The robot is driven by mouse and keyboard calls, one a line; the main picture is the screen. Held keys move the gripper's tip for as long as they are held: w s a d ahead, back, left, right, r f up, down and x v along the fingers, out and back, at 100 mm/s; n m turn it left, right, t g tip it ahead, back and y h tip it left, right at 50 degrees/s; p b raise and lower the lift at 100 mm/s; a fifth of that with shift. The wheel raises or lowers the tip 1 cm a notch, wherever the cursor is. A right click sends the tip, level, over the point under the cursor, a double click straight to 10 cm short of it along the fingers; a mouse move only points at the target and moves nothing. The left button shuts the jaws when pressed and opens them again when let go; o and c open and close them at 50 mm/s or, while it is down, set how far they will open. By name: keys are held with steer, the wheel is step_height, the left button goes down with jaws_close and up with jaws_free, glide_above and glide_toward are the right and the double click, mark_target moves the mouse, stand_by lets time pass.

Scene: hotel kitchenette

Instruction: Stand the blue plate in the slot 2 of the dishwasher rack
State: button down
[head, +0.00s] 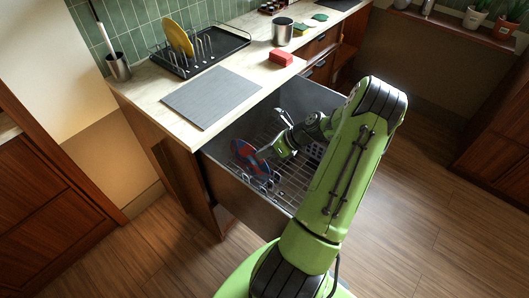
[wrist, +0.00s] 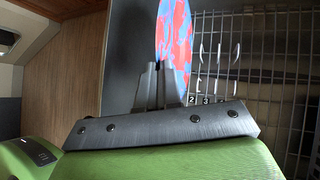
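The blue plate (head: 247,157) has red blotches and stands steeply tilted, near edge-on, at the left side of the dishwasher rack (head: 292,182). My gripper (head: 266,152) reaches down into the open drawer at the plate's right edge. In the wrist view, my gripper's fingers (wrist: 160,82) are close together on the rim of the plate (wrist: 176,42). White wire tines and number labels, a 2 (wrist: 192,99) and a 3 among them, show right of the plate. The fingers and gripper body hide the plate's lower edge, so I cannot tell whether it touches the rack.
The drawer's metal wall (head: 243,187) surrounds the rack. On the counter are a grey mat (head: 211,97), a drying rack (head: 207,55) with a yellow plate (head: 178,38), a red sponge (head: 281,57) and a metal canister (head: 282,32). The right of the rack has free room.

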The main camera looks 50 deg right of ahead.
mark_target(264, 162)
step_height(264, 162, down, 5)
steer(key=b, duration=0.4)
steer(key=shift+b, duration=0.3)
steer(key=shift+f+b, duration=1.6)
steer(key=shift+f, duration=2.45)
steer(key=shift+f, duration=0.3)
steer(key=c, duration=1.2)
jaws_free()
steer(key=shift+c, duration=0.2)
steer(key=p+v, duration=0.4)
steer(key=v, duration=1.1)
steer(key=shift+s+d+r, duration=0.15)
steer(key=shift+s+d, duration=0.05)
steer(key=shift+s, duration=0.05)
